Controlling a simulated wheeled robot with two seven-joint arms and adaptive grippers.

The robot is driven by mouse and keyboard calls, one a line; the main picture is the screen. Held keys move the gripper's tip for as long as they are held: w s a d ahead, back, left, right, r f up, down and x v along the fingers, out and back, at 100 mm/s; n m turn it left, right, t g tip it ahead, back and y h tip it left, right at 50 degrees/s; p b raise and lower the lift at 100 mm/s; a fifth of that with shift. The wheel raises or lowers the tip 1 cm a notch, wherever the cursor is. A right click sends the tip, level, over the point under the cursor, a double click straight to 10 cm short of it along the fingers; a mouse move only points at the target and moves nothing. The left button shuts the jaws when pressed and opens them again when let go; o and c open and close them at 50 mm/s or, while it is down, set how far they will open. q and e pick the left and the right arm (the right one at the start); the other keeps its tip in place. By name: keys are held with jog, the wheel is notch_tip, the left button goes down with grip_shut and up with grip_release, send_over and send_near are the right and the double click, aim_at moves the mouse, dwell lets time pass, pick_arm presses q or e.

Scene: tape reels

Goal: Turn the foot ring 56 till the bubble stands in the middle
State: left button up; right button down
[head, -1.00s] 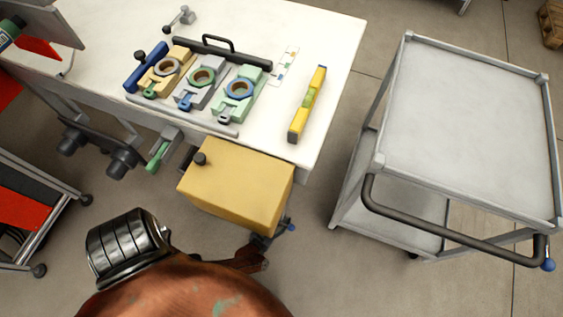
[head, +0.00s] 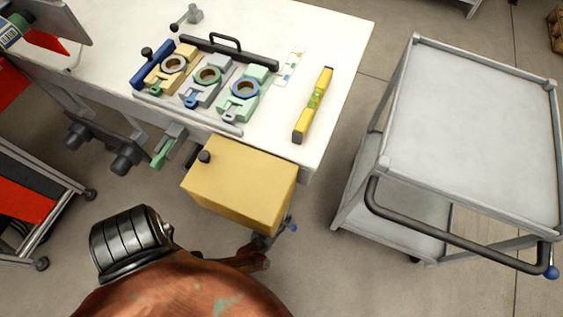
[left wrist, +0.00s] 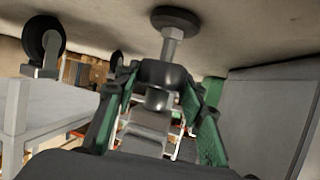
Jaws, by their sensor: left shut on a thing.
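In the left wrist view my left gripper (left wrist: 158,82) has its green-lined fingers on either side of a dark foot ring (left wrist: 164,73) and is shut on it. A bright threaded stem (left wrist: 172,47) runs from the ring to a dark round foot pad (left wrist: 177,19) against the floor. I cannot read a number on the ring. In the head view a yellow spirit level (head: 313,106) lies on the white bench top (head: 285,25); its bubble is too small to make out. I cannot make out either gripper in the head view.
Clamped fixtures with round rings (head: 208,76) stand on the bench left of the level. A yellow box (head: 240,182) sits below the front edge. A grey trolley (head: 470,130) stands to the right. A caster wheel (left wrist: 42,45) shows in the left wrist view.

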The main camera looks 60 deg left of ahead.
pick_arm(q)
jog(key=shift+s+a+f+m+t+h, duration=0.1)
jog(key=shift+m+t+h, duration=0.2)
jog(key=shift+m+h, duration=0.45)
jog(key=shift+m+h+b, duration=0.5)
jog(key=shift+m+h, duration=0.15)
jog(key=shift+h, duration=0.2)
jog(key=m+h+b, duration=0.2)
jog(key=m+h, duration=0.1)
jog(key=shift+s+f+h, duration=0.1)
jog(key=shift+f+h, duration=0.05)
jog(key=shift+h, duration=0.15)
jog(key=shift+m+h+b, duration=0.4)
jog(key=shift+m+h, duration=0.1)
jog(key=shift+m, duration=0.1)
jog(key=shift+m+h+b, duration=0.3)
jog(key=shift+m+h, duration=0.1)
jog(key=shift+h, duration=0.2)
pick_arm(e)
jog(key=f, duration=0.2)
jog(key=d+f+t, duration=0.1)
jog(key=s+f+t, duration=0.1)
jog(key=f, duration=0.1)
jog(key=shift+d+f+n, duration=0.25)
jog(key=shift+f+n, duration=0.05)
jog(key=shift+n, duration=0.1)
jog(key=shift+t, duration=0.3)
pick_arm(q)
jog(key=shift+r, duration=0.2)
